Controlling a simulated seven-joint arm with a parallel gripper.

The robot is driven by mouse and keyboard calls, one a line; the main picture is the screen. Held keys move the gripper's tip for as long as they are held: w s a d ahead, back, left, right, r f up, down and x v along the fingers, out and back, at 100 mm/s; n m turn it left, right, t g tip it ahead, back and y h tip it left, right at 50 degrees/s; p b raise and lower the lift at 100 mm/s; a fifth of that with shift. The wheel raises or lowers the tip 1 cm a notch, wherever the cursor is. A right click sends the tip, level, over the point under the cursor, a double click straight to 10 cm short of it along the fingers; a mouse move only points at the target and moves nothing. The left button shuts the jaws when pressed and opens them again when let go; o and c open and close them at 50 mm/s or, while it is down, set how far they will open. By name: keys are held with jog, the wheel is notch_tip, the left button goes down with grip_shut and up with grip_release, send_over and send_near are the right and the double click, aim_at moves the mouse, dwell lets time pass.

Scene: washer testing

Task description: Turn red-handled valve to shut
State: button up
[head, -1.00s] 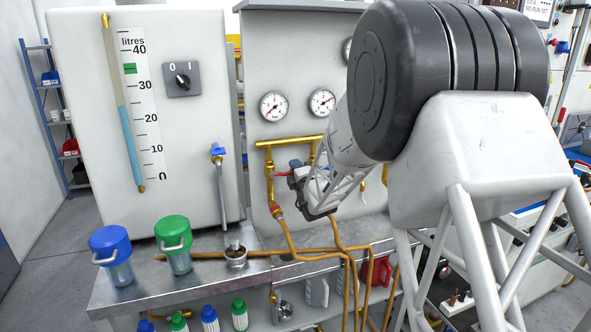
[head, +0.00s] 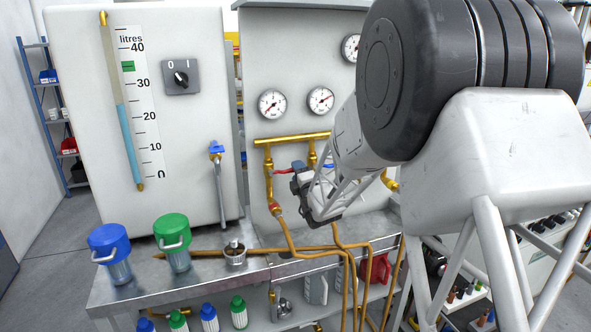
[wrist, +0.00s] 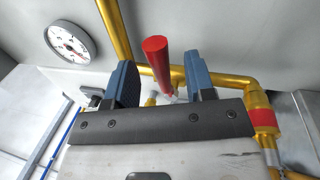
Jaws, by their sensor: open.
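The red valve handle (head: 283,172) sits on the brass pipework of the grey panel, just left of my gripper (head: 297,182) in the head view. In the wrist view the red handle (wrist: 156,62) points toward the camera, between the two blue-grey fingers of my gripper (wrist: 161,84). The fingers are apart, with a visible gap on both sides of the handle, closer on the left. I see no contact. The valve body is mostly hidden behind my gripper.
Brass pipes (head: 290,141) run around the valve, and one with a red band (wrist: 264,118) passes right of my fingers. Gauges (head: 272,104) are above. A blue-handled tap (head: 217,151) is left. Blue-lidded (head: 109,240) and green-lidded (head: 172,228) jars stand on the bench.

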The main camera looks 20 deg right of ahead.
jog(key=shift+s+f, duration=0.2)
jog(key=shift+s, duration=0.8)
jog(key=shift+s+f, duration=0.2)
jog(key=shift+s, duration=0.75)
jog(key=shift+c, duration=0.3)
